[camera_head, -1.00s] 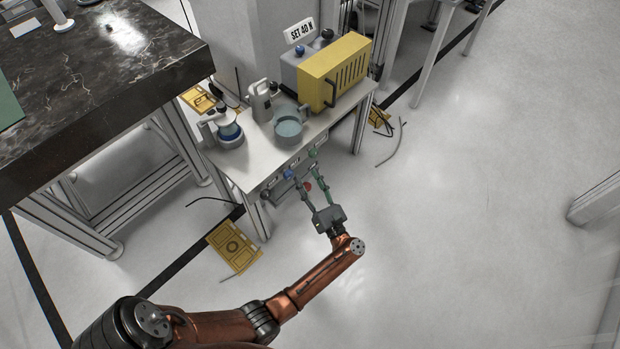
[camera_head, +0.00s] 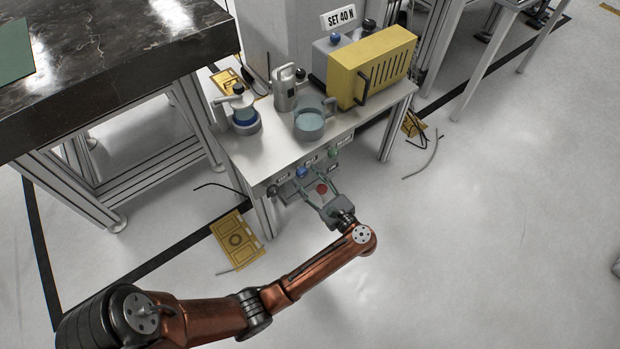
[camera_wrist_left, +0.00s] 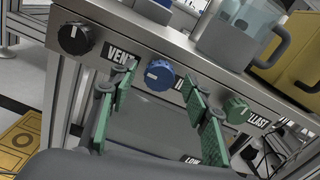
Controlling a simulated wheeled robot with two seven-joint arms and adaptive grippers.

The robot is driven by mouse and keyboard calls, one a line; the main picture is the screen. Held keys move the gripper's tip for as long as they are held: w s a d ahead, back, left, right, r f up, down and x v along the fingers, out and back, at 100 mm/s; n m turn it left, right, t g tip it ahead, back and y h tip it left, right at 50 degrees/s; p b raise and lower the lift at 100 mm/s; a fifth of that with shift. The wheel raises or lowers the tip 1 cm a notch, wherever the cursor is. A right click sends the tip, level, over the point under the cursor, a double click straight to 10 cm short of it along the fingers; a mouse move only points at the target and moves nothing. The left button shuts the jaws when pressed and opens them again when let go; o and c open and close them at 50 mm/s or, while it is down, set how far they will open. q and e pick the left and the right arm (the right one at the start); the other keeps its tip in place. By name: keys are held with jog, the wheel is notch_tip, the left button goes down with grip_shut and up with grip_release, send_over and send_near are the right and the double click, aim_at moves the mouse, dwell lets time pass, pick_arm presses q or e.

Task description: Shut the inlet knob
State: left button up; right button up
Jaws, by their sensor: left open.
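The front panel under the white table carries a row of knobs. The blue knob (camera_wrist_left: 160,75) has a white pointer mark and a partly hidden label beginning with "I" beside it, so it looks like the inlet knob. It also shows in the head view (camera_head: 302,172). A black knob (camera_wrist_left: 75,38) with a "VENT" label is to its left, and a green knob (camera_wrist_left: 236,108) with a label ending in "LLAST" is to its right. My left gripper (camera_head: 318,185) is open in front of the panel. In the wrist view its green-padded fingers (camera_wrist_left: 160,100) stand either side of the blue knob, apparently not touching it.
The white table (camera_head: 270,155) bears a yellow box (camera_head: 370,68), a blue-grey mug (camera_head: 309,124), a metal flask (camera_head: 285,92) and a blue-banded vessel (camera_head: 243,115). A dark stone bench (camera_head: 100,70) stands left. A yellow plate (camera_head: 236,240) lies on the floor.

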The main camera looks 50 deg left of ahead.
pick_arm(q)
jog(key=shift+a, duration=0.15)
jog(key=shift+c, duration=0.3)
jog(key=c, duration=1.1)
